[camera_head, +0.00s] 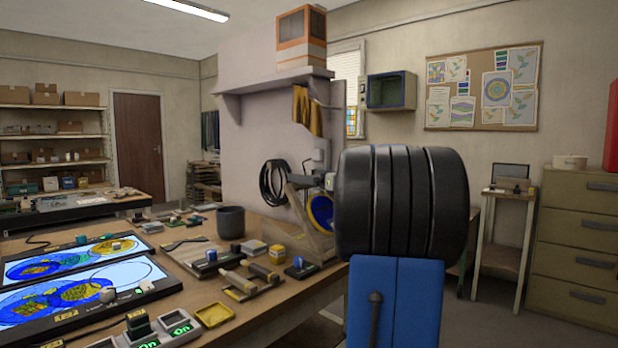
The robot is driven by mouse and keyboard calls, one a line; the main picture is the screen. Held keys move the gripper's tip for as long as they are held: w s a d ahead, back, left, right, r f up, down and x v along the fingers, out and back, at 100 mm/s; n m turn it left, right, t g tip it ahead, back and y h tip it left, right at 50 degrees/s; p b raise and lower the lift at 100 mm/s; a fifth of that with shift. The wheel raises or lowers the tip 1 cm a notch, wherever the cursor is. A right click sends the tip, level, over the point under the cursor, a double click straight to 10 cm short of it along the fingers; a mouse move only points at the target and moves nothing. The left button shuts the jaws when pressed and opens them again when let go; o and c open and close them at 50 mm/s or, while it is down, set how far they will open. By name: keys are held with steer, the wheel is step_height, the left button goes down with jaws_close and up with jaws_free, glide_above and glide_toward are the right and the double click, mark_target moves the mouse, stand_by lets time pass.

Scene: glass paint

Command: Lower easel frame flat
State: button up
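The easel frame (308,228) is a wooden frame at the right end of the workbench. It stands tilted up, with a round blue glass piece with a yellow rim (320,212) at it. My arm's large black joint and blue link cover the area just right of the frame and hide its right side. Small grey parts (312,181) show at the frame's top, left of the black joint; they look like the end of my arm at my gripper. The fingers cannot be made out, nor whether they touch the frame.
The workbench (225,318) holds two lit light panels (85,290), a dark grey pot (231,222), hand tools (240,285), a yellow tray (213,314) and small boxes near the frame. A drawer cabinet (578,245) and small stand (508,195) are at right. Floor shows between them and my arm.

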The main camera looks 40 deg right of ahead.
steer(key=shift+w, duration=0.3)
steer(key=c, duration=1.2)
steer(key=shift+f, duration=0.1)
